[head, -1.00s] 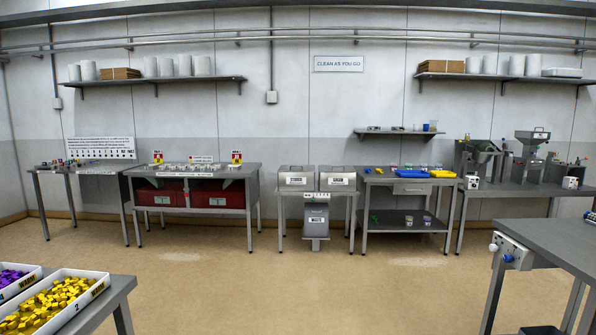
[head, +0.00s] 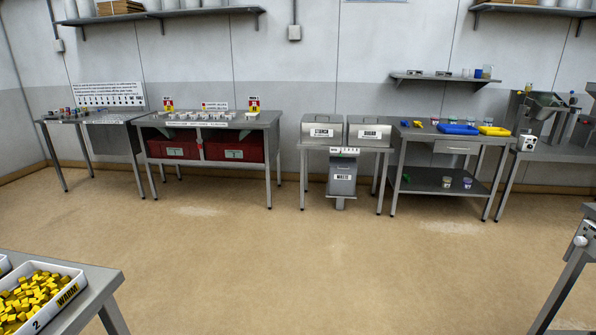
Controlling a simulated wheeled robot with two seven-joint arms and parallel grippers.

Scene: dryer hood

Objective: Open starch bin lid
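Two grey metal bins with lids sit side by side on a small steel stand in the middle of the head view, against the far wall. The left one is the starch bin (head: 322,121), with a white label on its front that is small but reads like "STARCH". The right one is a sugar bin (head: 368,124). Both lids look closed. The bins are well ahead of me, across open floor. Neither of my grippers shows in the head view.
A waste bin (head: 342,178) stands under the bin stand. A table with red drawers (head: 211,150) is to its left. A steel table with blue and yellow trays (head: 445,172) is to its right. A bench with yellow cubes (head: 38,296) is near left. The floor (head: 270,250) between is clear.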

